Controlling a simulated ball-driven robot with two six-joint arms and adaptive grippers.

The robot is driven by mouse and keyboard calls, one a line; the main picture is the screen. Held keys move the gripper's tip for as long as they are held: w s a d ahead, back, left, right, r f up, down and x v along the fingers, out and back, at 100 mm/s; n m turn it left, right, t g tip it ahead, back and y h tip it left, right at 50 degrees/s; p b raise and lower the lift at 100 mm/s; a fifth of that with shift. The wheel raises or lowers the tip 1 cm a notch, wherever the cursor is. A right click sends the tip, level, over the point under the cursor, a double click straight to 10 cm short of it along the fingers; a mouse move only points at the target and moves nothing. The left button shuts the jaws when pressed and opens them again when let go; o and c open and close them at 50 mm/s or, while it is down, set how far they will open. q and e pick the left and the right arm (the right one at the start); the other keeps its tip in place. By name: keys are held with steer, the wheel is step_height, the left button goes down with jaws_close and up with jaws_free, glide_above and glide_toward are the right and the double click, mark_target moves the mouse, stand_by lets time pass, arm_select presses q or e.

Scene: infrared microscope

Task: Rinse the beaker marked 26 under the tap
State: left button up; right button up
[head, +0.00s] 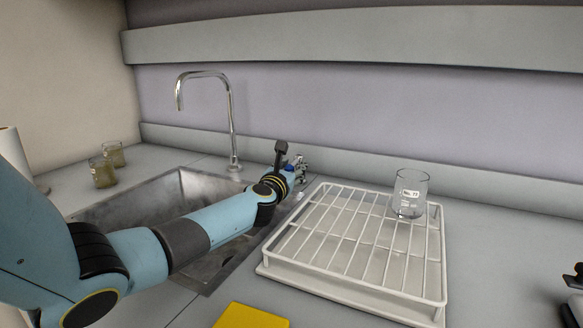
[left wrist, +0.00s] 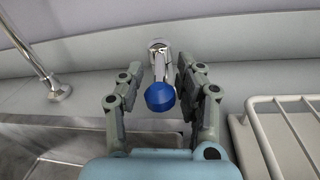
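Two beakers with a brownish tint, a nearer one (head: 102,171) and a farther one (head: 113,154), stand on the counter left of the sink; their marks are too small to read. A clear beaker (head: 411,194) on the white rack has a label that seems to read 77. The tap's curved spout (head: 231,115) rises behind the sink (head: 184,189), with no water stream visible. My left gripper (left wrist: 162,92) is open, its fingers either side of a blue-capped tap handle (left wrist: 160,97), with gaps showing.
The white wire rack (head: 436,287) stands right of the sink. A yellow item (head: 251,317) lies at the front edge. A white roll (head: 13,150) stands at far left. A dark object (head: 573,285) is cut off at the right edge.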

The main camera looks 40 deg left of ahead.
arm_select(q)
steer(key=shift+s, duration=0.1)
steer(key=v, duration=1.2)
